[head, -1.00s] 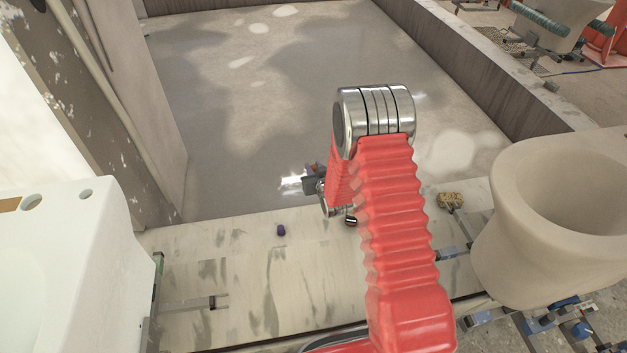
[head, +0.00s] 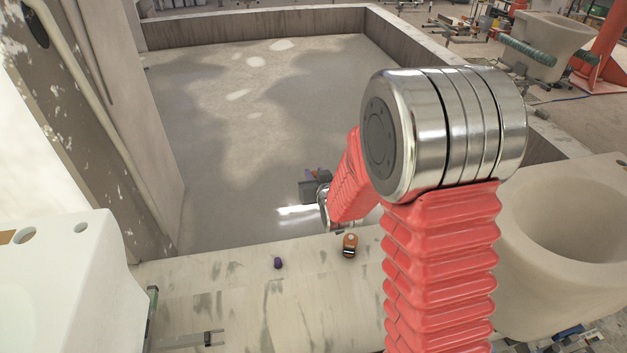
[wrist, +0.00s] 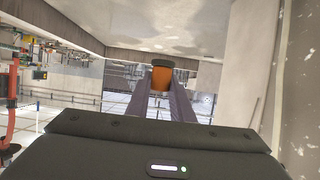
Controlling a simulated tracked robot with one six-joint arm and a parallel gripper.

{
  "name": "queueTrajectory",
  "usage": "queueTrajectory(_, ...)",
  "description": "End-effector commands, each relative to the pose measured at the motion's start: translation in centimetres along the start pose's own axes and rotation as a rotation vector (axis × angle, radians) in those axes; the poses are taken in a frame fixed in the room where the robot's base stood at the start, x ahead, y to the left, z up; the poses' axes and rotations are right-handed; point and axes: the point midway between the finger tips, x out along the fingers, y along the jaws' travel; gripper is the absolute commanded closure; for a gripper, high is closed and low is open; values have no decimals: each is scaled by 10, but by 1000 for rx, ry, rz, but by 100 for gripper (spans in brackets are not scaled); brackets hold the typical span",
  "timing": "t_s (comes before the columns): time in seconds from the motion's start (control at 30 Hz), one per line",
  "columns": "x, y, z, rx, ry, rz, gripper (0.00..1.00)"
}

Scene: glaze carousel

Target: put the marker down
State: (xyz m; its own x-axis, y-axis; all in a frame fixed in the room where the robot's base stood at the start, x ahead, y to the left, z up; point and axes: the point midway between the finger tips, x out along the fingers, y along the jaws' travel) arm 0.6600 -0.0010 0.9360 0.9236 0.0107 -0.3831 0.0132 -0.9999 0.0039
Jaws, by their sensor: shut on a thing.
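The marker, an orange cylinder with a dark end, shows between my fingertips in the wrist view (wrist: 161,78). My gripper (wrist: 160,95) is shut on it, with the two purple-grey fingers on either side. In the head view my gripper (head: 312,176) is small and partly hidden behind my red forearm. A speck of orange there seems to be the marker (head: 317,173). The gripper appears over the grey floor beyond the pale ledge, pointing away. Its height above the surface is hard to tell. No surface visibly touches the marker.
A pale, stained ledge (head: 235,292) lies in front. On it are a small purple piece (head: 278,263) and an orange-and-black object (head: 349,245). The ledge is clear around the purple piece. White ware (head: 75,285) stands left, a large beige bowl (head: 575,225) right.

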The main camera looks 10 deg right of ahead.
Motion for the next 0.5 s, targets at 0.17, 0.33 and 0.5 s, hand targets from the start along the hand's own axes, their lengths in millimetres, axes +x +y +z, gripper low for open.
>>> queueTrajectory(0.17, -30, -1, -16, 9, 4, 6, 100)
queueTrajectory(0.33, -49, -1, -22, 14, 1, 10, 100)
queueTrajectory(0.5, -54, -1, -23, 16, 0, 11, 100)
